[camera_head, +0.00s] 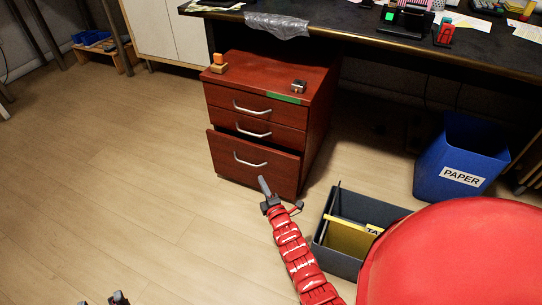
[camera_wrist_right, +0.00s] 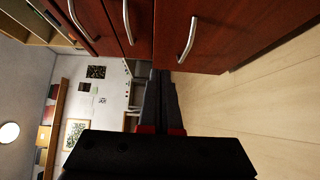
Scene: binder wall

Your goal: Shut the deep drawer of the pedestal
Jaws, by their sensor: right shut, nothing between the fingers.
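The dark red wooden pedestal (camera_head: 290,70) stands under the desk, with its drawers facing me. Its deep bottom drawer (camera_head: 235,166) is pulled out a little, and a dark gap shows above its front. The two upper drawers look flush. My right gripper (camera_head: 264,186) is shut and empty, close to the lower front of the deep drawer; I cannot tell if it touches. In the right wrist view, the shut fingers (camera_wrist_right: 161,88) point along the drawer front, with the deep drawer (camera_wrist_right: 225,28) and its handle at upper right. A dark part of my left gripper (camera_head: 118,298) shows at the bottom edge.
A grey open bin (camera_head: 345,268) with yellow folders stands right of my right arm. A blue PAPER bin (camera_head: 447,150) is farther right. A stamp (camera_head: 218,63) and a small metal object (camera_head: 299,86) sit on the pedestal. The floor to the left is clear.

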